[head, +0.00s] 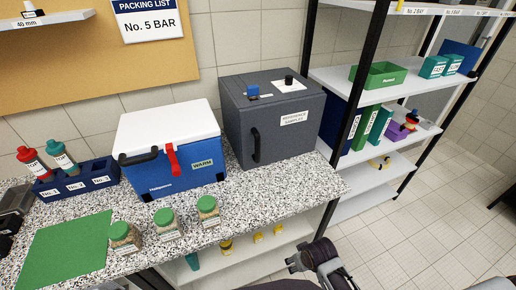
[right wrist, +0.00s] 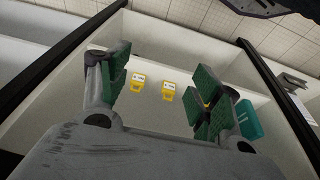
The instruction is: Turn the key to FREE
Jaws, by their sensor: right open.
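A dark grey box (head: 262,130) labelled "REFERENCE SAMPLES" stands at the back of the speckled counter. On its top are a black knob-like piece (head: 289,79) beside a pale plate and a small blue block (head: 252,90). I cannot tell which of these is the key, and no FREE mark is readable. My right gripper (head: 305,258) is low in front of the counter, well below and apart from the box. The right wrist view shows its green-padded fingers (right wrist: 165,88) spread and empty. My left gripper is not in view.
A blue cooler with white lid (head: 168,150) stands left of the grey box. White shelving (head: 385,90) stands at the right. Yellow items (right wrist: 138,82) sit on the shelf below the counter.

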